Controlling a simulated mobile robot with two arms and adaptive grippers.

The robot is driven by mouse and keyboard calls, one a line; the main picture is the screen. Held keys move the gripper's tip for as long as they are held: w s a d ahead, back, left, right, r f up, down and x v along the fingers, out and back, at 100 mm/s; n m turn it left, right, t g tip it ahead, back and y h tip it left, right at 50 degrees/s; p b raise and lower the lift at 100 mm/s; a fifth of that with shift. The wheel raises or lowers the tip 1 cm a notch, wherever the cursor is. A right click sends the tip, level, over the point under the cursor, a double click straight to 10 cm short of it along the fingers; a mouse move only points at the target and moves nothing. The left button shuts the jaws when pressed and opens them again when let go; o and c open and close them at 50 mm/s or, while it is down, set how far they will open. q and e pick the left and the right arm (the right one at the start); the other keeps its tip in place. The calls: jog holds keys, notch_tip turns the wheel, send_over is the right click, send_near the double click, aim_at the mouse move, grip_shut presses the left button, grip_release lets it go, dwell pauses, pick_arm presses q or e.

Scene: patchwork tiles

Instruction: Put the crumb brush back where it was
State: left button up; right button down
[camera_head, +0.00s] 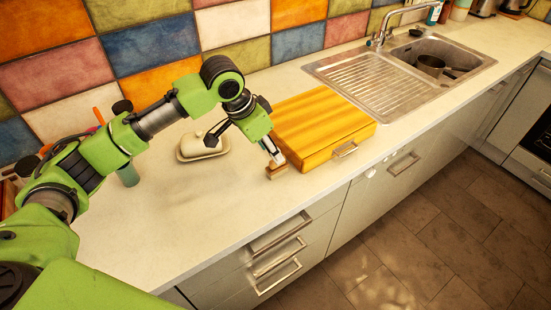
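My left arm reaches in from the left over the counter. My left gripper (272,150) points down at the front left corner of a yellow wooden bread box (315,118). A small brown wooden piece, seemingly the crumb brush (276,171), is right at its fingertips, close to the counter's front edge. The fingers are small and seen from behind, so whether they are closed on it is unclear. I cannot tell whether the brush touches the counter or hangs just above it. My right gripper is out of view.
A cream butter dish (196,150) stands left of the gripper, partly behind my arm. A steel sink (375,85) with a pot (431,65) lies to the right. The counter (220,205) is clear in front of the butter dish. Drawer handles line the front.

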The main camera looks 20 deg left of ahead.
pick_arm(q)
jog(key=v, duration=0.6)
jog(key=shift+f, duration=0.1)
dwell(0.3)
